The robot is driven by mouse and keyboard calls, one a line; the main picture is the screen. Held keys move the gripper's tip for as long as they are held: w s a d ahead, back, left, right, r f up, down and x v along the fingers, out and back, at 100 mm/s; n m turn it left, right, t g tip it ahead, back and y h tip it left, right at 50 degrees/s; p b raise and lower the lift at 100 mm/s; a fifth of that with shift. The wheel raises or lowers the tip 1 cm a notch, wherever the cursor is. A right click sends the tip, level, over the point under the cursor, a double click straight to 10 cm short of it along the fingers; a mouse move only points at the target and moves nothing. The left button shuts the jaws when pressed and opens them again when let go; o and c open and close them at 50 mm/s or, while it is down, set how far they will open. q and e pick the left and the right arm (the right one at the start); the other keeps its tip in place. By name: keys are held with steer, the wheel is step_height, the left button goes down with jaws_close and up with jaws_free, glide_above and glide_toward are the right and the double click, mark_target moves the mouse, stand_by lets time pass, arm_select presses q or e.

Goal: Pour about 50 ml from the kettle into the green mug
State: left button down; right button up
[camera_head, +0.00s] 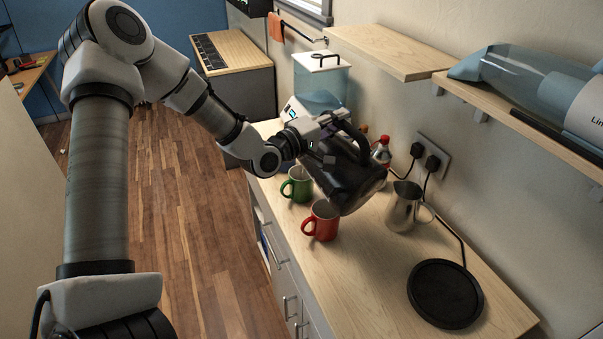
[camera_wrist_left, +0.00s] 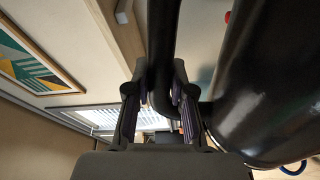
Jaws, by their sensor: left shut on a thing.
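The black kettle (camera_head: 350,183) is held in the air above the counter, tilted. My left gripper (camera_head: 335,128) is shut on its handle; the left wrist view shows the fingers (camera_wrist_left: 160,108) around the black handle (camera_wrist_left: 163,60) with the kettle body (camera_wrist_left: 265,85) at right. The green mug (camera_head: 298,186) stands upright on the counter, left of and below the kettle, partly overlapped by it. The kettle's spout and any stream of water cannot be made out. My right gripper is not in view.
A red mug (camera_head: 321,222) stands in front of the green mug. A steel jug (camera_head: 404,207), a red-capped bottle (camera_head: 381,152) and a round black base (camera_head: 445,293) are on the counter (camera_head: 375,270). A shelf (camera_head: 390,52) and a blue-tinted container (camera_head: 318,82) are behind.

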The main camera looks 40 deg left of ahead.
mark_target(359, 134)
arm_select(q)
steer(key=shift+r, duration=0.15)
steer(key=d+m, duration=0.1)
steer(key=d, duration=0.1)
steer(key=s+d+r+m+b, duration=0.1)
steer(key=d, duration=0.1)
steer(key=d+m, duration=0.1)
steer(key=d, duration=0.1)
steer(key=shift+s+r+m+b, duration=0.2)
steer(key=shift+m+b, duration=0.1)
steer(key=shift+m, duration=0.1)
steer(key=shift+d+f+b, duration=0.25)
steer(key=shift+d+b, duration=0.05)
steer(key=shift+b, duration=0.05)
steer(key=shift+f+m, duration=0.1)
steer(key=shift+m, duration=0.3)
steer(key=shift+a, duration=0.2)
steer(key=shift+d, duration=0.15)
